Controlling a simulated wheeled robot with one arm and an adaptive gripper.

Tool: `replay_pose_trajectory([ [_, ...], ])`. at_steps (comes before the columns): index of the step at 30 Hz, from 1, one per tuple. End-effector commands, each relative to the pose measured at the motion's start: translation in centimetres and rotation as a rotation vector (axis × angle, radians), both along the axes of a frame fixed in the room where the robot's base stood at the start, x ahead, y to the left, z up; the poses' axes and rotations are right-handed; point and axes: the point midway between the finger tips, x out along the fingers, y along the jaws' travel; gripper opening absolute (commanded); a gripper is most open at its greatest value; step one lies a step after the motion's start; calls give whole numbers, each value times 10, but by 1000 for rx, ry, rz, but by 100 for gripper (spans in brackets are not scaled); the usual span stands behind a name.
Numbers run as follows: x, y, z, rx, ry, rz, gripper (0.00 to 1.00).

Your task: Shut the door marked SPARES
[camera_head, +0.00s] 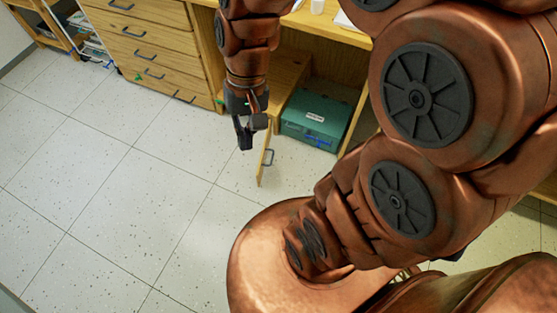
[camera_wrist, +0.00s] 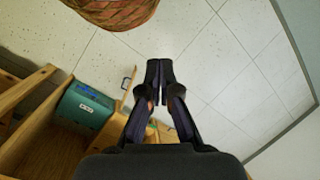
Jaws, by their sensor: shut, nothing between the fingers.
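A wooden cabinet door (camera_head: 265,152) stands open below the counter, seen nearly edge-on, with a dark bar handle on its right side in the head view. No SPARES marking can be read on it. In the wrist view the door (camera_wrist: 131,88) shows as a thin strip with its handle, left of the fingers. My gripper (camera_head: 245,139) is shut and empty, just left of the door's upper part in the head view. Whether it touches the door I cannot tell. In the wrist view my gripper (camera_wrist: 158,68) points over the floor, hiding some wood behind it.
A teal box (camera_head: 316,118) with a small label sits in the open cabinet compartment. Wooden drawers (camera_head: 150,48) with dark handles are to the left. The counter (camera_head: 325,27) carries a cup and paper. The tiled floor (camera_head: 120,180) is clear at left and front.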

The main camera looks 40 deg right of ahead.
Motion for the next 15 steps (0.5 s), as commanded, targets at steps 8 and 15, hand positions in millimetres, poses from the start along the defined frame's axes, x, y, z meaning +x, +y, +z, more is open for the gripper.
replay_pose_trajectory([
  [8,69,-4,-69,118,41,-227,0],
  [15,127,-22,-130,207,74,-443,0],
])
